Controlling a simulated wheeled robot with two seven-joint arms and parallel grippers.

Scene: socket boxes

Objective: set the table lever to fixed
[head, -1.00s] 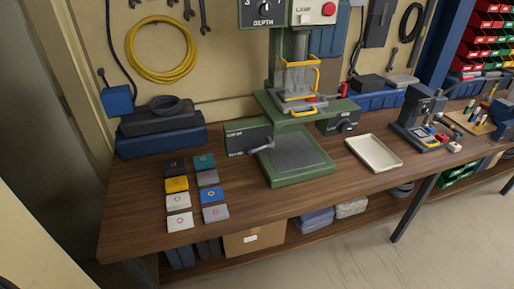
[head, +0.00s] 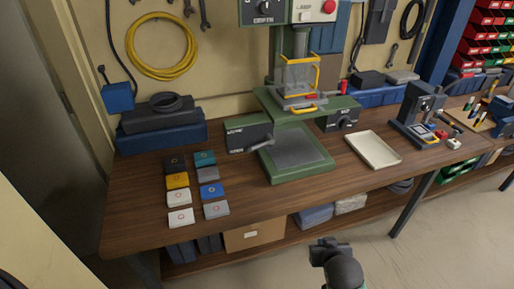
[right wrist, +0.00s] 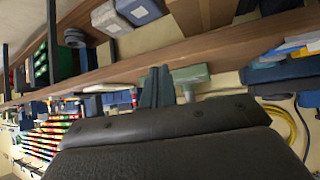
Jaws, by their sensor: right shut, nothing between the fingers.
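The green drill press stands on the workbench, with its green base and grey plate (head: 300,151) low at the front. The table lever (head: 260,143) is a short grey handle on the dark label box (head: 246,132) at the left of the base. It slants up to the right; the label's words are too small to read. My right gripper (head: 330,244) is in front of the bench, below and right of the lever and well apart from it. It is shut and empty; its fingers (right wrist: 155,88) also show in the right wrist view. My left gripper is out of view.
Several coloured boxes (head: 177,181) lie left of the press. A cream tray (head: 373,150) lies to its right, with a smaller device (head: 420,112) beyond. A clear guard (head: 299,75) hangs above the press table. The bench's front edge (head: 290,204) lies between my gripper and the press.

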